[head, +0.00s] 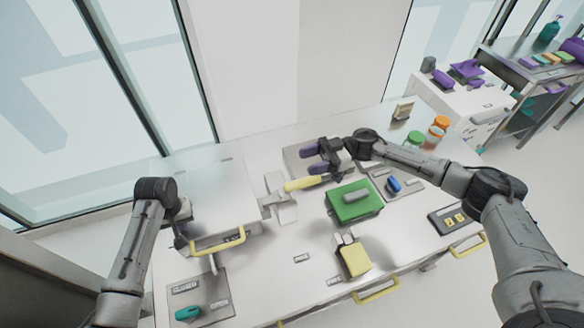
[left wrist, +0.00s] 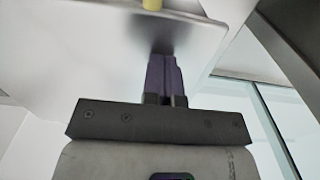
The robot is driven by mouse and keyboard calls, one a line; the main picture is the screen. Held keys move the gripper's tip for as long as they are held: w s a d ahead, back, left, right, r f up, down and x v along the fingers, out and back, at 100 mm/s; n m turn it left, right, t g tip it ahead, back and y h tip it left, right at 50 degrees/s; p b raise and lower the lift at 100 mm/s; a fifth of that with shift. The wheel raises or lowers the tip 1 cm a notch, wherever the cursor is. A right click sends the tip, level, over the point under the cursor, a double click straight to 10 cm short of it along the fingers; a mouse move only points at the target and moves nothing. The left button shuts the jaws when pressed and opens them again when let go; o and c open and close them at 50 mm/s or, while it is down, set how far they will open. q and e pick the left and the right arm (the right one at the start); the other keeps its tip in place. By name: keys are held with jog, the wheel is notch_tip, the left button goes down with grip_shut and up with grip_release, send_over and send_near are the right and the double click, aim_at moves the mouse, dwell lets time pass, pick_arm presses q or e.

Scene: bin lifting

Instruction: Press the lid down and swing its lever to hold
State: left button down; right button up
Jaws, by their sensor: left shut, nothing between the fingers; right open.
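The grey metal lid (head: 205,190) is at the left of the counter, with a yellow bar handle (head: 218,242) at its front edge. My left gripper is shut and empty; in the left wrist view its purple fingers (left wrist: 165,75) point at a smooth pale panel (left wrist: 110,45), seemingly the lid. I cannot tell whether they touch. In the head view its fingertips are hidden by the lid. The lever (head: 303,184), with a yellow grip, extends right from a metal clamp (head: 274,202) beside the lid. My right gripper (head: 313,159) is open and empty, just above the lever's grip end.
A green block with a grey handle (head: 353,202) and a yellow block (head: 354,260) lie in front of the right gripper. A blue-handled plate (head: 394,185) is to the right. A teal-handled plate (head: 199,303) is front left.

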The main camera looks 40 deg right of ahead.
pick_arm(q)
jog(key=shift+s+a+f, duration=0.1)
jog(key=shift+a+f, duration=0.1)
jog(key=shift+f, duration=0.25)
pick_arm(e)
jog(key=shift+r, duration=0.6)
pick_arm(q)
jog(key=shift+r, duration=0.15)
pick_arm(e)
jog(key=shift+r, duration=0.1)
pick_arm(q)
jog(key=shift+d+r+p, duration=0.1)
jog(key=shift+r+p, duration=0.4)
jog(key=shift+p, duration=0.1)
notch_tip(320, 180, up, 2)
jog(key=shift+r+p, duration=0.1)
jog(key=shift+p, duration=0.95)
notch_tip(320, 180, up, 4)
jog(key=p, duration=0.4)
jog(key=shift+d+r+p, duration=0.1)
jog(key=shift+r+p, duration=0.05)
jog(key=shift+p, duration=0.15)
pick_arm(e)
notch_tip(320, 180, up, 8)
jog(key=shift+f, duration=0.25)
pick_arm(q)
notch_tip(320, 180, up, 14)
